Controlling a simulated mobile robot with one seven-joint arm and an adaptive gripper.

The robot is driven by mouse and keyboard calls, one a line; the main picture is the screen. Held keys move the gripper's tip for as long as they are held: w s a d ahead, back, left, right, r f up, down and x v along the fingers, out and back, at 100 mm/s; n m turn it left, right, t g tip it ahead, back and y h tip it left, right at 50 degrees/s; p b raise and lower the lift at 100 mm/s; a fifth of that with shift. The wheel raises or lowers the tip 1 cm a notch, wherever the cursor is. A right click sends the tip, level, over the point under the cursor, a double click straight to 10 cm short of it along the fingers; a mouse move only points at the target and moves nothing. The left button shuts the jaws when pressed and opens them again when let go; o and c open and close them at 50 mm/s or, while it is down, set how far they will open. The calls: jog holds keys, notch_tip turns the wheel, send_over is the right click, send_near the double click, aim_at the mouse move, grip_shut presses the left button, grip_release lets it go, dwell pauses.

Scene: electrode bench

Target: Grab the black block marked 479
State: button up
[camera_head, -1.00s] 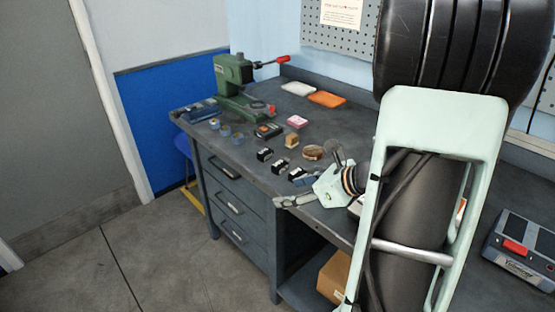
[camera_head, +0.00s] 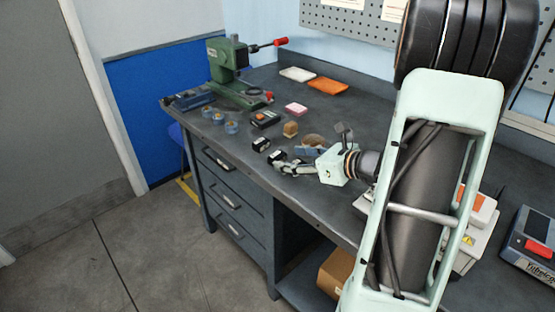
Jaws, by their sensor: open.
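Small black blocks with white labels stand in a row near the bench's front edge. One black block (camera_head: 261,144) is clear to see, and a second black block (camera_head: 277,156) sits just beyond my fingertips. The labels are too small to read, so I cannot tell which is marked 479. My gripper (camera_head: 284,165) is open and low over the bench, pointing left. Its fingers are beside the second block; I cannot tell whether they touch it or surround it. The place where a third black block stood is hidden by my fingers.
A tan block (camera_head: 290,129) and a brown round thing (camera_head: 313,140) stand behind the row.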

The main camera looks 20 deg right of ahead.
aim_at(279, 156)
jog(key=x, duration=0.4)
jog(key=shift+w+a, duration=0.1)
jog(key=shift+a, duration=0.05)
jog(key=shift+c, duration=0.7)
jog(key=c, duration=1.3)
jog(key=shift+r, duration=0.1)
jog(key=shift+c, duration=0.3)
jog(key=shift+r, duration=0.1)
